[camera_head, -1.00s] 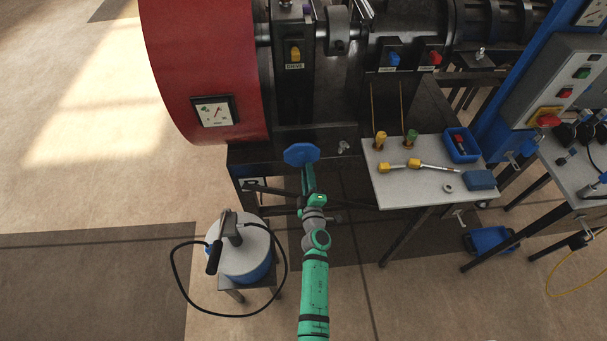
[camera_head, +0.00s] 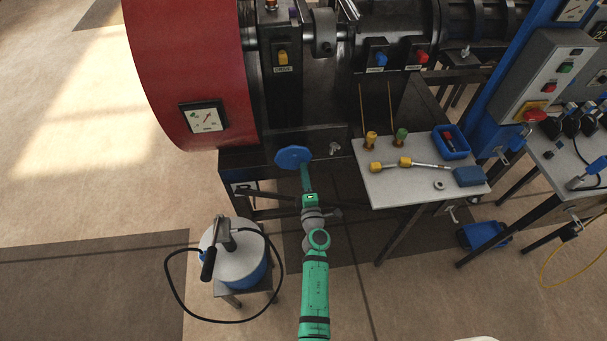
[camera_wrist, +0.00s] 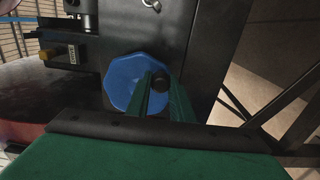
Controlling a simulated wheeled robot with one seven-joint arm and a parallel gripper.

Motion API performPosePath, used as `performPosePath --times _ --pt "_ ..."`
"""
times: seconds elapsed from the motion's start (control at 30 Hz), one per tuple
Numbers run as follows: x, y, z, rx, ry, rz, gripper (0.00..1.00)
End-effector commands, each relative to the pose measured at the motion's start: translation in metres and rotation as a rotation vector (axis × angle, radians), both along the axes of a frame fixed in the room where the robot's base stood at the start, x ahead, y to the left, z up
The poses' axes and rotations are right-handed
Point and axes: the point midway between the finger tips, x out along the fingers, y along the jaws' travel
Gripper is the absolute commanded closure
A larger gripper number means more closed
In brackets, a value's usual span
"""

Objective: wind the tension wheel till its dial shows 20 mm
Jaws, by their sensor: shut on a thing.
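The blue many-sided tension wheel (camera_head: 287,157) is at the front of the dark machine frame, and it also shows in the wrist view (camera_wrist: 122,72). The fingers hide part of the wheel. A white-faced dial (camera_head: 207,118) is on the red drum, and a small black-and-white plate (camera_head: 244,188) is on the frame below left of the wheel. Neither reading is legible, and I cannot tell which belongs to the wheel.
A grey table (camera_head: 392,190) with yellow-handled tools and a blue bin (camera_head: 451,146) stands right of my arm. A round white-topped pump (camera_head: 240,262) with a black hose is at lower left. A wing nut (camera_head: 334,148) is right of the wheel. Floor is open at left.

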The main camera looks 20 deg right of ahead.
Motion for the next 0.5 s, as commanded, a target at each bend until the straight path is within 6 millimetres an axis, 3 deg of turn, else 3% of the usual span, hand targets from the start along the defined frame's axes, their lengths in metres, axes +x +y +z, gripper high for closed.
performPosePath --times 0.2,0.23,0.3,0.5 --pt "0.0000 0.0009 -0.0003 0.001 0.000 0.002 1.00" --pt "0.0000 0.0009 -0.0003 0.001 0.000 0.002 0.75" --pt "0.0000 0.0008 -0.0002 0.001 0.000 0.002 0.61" --pt "0.0000 0.0004 -0.0001 0.002 -0.001 0.001 0.61"
